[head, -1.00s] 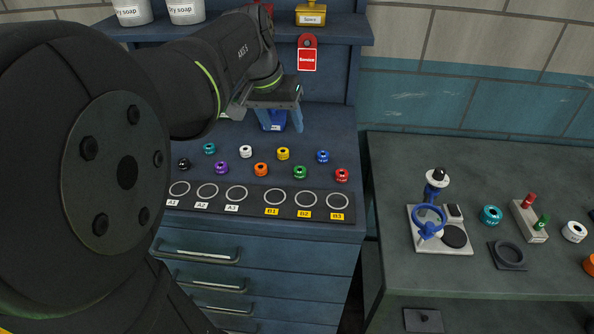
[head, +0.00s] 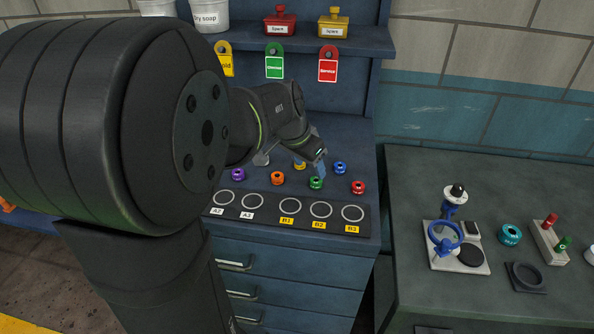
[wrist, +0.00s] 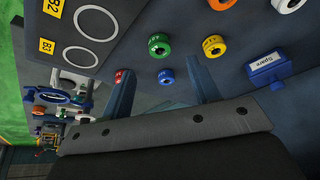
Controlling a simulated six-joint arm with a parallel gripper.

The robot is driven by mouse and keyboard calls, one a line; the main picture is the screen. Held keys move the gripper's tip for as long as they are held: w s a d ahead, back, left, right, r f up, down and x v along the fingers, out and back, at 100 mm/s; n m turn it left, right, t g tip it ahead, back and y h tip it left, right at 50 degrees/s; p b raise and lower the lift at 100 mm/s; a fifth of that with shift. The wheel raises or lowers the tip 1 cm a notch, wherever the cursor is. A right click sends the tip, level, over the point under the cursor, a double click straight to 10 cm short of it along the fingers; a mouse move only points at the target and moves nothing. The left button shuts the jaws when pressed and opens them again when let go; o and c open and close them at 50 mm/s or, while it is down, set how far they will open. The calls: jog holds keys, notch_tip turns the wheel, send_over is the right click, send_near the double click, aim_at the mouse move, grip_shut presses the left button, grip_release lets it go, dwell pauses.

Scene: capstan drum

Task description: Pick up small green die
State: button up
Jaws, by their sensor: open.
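The small green die (head: 316,183) is a round green ring-like piece with a dark centre, lying on the blue bench behind the marked circles. It also shows in the wrist view (wrist: 159,45), just beyond the gap between the fingertips. My gripper (head: 320,168) is just behind and above the green die in the head view. Its two blue fingers (wrist: 158,75) stand apart in the wrist view, with nothing held between them. One finger is mostly hidden in the head view.
Close by are a yellow die (head: 300,165), blue die (head: 340,168), red die (head: 358,187) and orange die (head: 278,178). A purple die (head: 238,174) lies further left. A strip (head: 272,216) with circles runs in front. A blue Spare box (wrist: 268,70) stands at right in the wrist view.

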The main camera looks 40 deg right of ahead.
aim_at(315, 180)
jog(key=x, duration=0.6)
jog(key=shift+d+f, duration=0.1)
jog(key=shift+f, duration=0.15)
jog(key=c, duration=1.2)
jog(key=shift+o, duration=0.2)
jog(key=shift+r, duration=0.1)
